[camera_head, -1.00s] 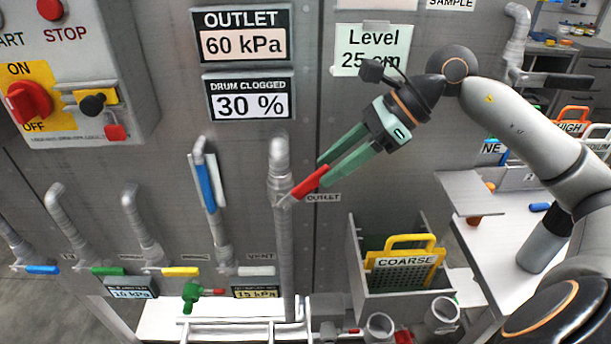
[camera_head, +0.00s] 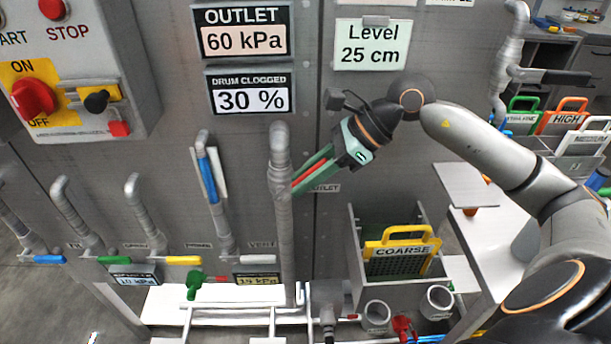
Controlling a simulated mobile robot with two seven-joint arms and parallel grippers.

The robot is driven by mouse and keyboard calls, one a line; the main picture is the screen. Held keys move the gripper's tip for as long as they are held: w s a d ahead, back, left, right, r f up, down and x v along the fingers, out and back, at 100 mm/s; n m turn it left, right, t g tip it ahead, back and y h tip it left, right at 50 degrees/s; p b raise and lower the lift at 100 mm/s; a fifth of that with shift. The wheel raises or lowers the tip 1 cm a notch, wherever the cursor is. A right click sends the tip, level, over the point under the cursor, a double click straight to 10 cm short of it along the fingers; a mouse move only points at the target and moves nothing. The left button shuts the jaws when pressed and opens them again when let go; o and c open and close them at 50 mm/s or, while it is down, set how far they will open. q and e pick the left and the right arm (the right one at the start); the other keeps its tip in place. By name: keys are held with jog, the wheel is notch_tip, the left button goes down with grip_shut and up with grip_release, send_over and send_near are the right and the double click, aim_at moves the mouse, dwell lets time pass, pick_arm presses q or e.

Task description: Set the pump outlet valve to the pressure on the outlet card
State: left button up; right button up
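The outlet card (camera_head: 243,34) on the grey panel reads 60 kPa. The outlet valve is on the vertical grey pipe (camera_head: 282,220) below it, beside a small OUTLET label (camera_head: 324,188). Its red handle (camera_head: 308,175) slants up to the right from the pipe. My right gripper (camera_head: 302,176) comes in from the right, with its green fingers on either side of the red handle. Whether the fingers press on the handle is too small to tell. My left gripper is not in view.
Blue (camera_head: 207,180), green (camera_head: 114,260), yellow (camera_head: 183,260) and white (camera_head: 258,259) valve handles sit to the left. A card reading 30 % (camera_head: 249,94) and a Level card (camera_head: 372,46) hang above. A bin with a yellow COARSE screen (camera_head: 400,250) stands below my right arm.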

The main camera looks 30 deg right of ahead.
grip_shut()
dwell(1.0)
